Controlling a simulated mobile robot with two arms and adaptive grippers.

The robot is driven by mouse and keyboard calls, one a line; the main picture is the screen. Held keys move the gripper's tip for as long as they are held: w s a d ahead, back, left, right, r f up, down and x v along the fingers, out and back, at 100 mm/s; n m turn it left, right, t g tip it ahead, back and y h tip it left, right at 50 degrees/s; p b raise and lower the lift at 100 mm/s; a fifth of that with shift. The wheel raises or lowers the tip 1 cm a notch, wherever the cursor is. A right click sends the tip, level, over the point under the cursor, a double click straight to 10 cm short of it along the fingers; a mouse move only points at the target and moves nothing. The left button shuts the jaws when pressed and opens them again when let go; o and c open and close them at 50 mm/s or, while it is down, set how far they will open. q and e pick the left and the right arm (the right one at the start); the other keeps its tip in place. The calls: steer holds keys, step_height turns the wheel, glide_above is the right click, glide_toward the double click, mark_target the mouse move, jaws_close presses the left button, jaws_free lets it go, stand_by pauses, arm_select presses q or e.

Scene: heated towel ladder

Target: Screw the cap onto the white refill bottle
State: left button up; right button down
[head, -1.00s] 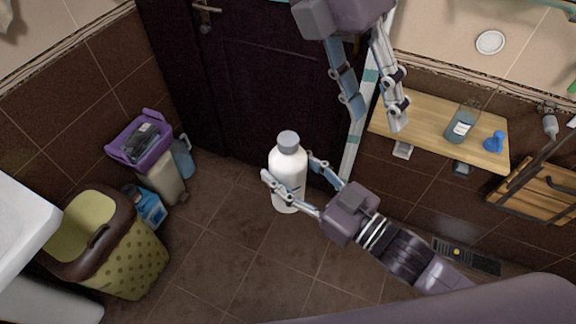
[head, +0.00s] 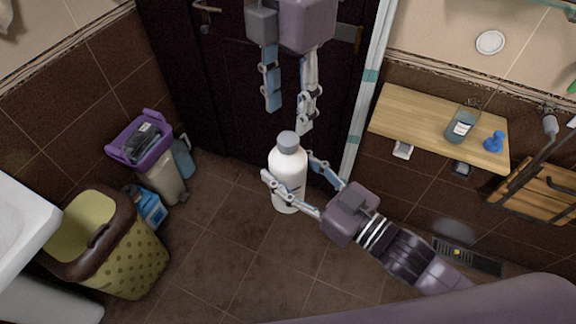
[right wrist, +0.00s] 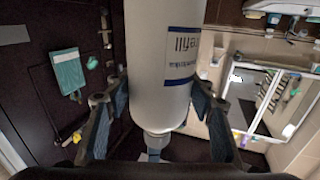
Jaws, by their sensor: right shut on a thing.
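The white refill bottle (head: 288,163) stands upright in the head view, held between the fingers of my right gripper (head: 291,168). The right wrist view shows the bottle (right wrist: 163,50) upside down, with dark lettering and a blue-edged label, between the two fingers (right wrist: 158,105). A grey cap (head: 288,141) sits on top of the bottle; how tightly it is seated I cannot tell. My left gripper (head: 288,117) is open and empty, its fingers pointing down just above the cap, apart from it.
A wooden shelf (head: 420,118) at the right carries a blue-grey bottle (head: 461,124) and a blue object (head: 494,141). A dark door (head: 225,90) is behind; floor in front is clear.

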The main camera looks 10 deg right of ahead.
mark_target(288, 138)
arm_select(q)
step_height(288, 138, down, 6)
steer(key=shift+f, duration=0.25)
steer(key=shift+c, duration=0.4)
jaws_close()
steer(key=shift+o, duration=1.1)
jaws_free()
steer(key=shift+r, duration=0.15)
step_height(288, 138, up, 12)
